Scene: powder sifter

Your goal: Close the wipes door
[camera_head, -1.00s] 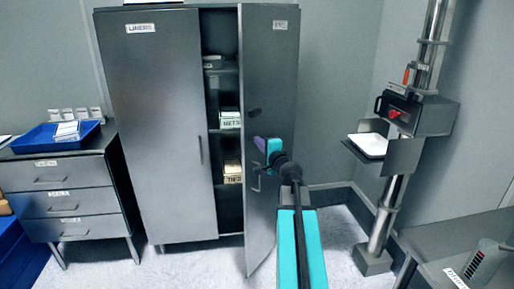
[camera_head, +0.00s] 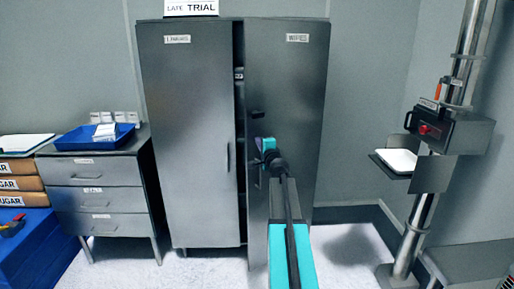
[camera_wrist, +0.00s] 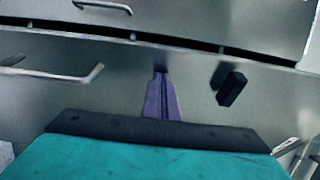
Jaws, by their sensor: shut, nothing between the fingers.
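The wipes door (camera_head: 298,100) is the right door of the grey cabinet, labelled "WIPES". It stands nearly closed, with a narrow dark gap along its left edge. My gripper (camera_head: 259,143) is at the door's front, near its left edge. In the wrist view the shut purple fingers (camera_wrist: 162,98) point at the grey door panel, with nothing between them. Their tips seem to meet the panel, but contact is hard to tell. A dark block (camera_wrist: 231,89) on the panel is right of the fingers, and a bar handle (camera_wrist: 60,74) is left of them.
The left cabinet door (camera_head: 188,130) is shut. A drawer unit (camera_head: 100,190) with a blue tray (camera_head: 75,143) stands at the left. A metal column with a machine (camera_head: 452,132) stands at the right. Open floor lies between column and cabinet.

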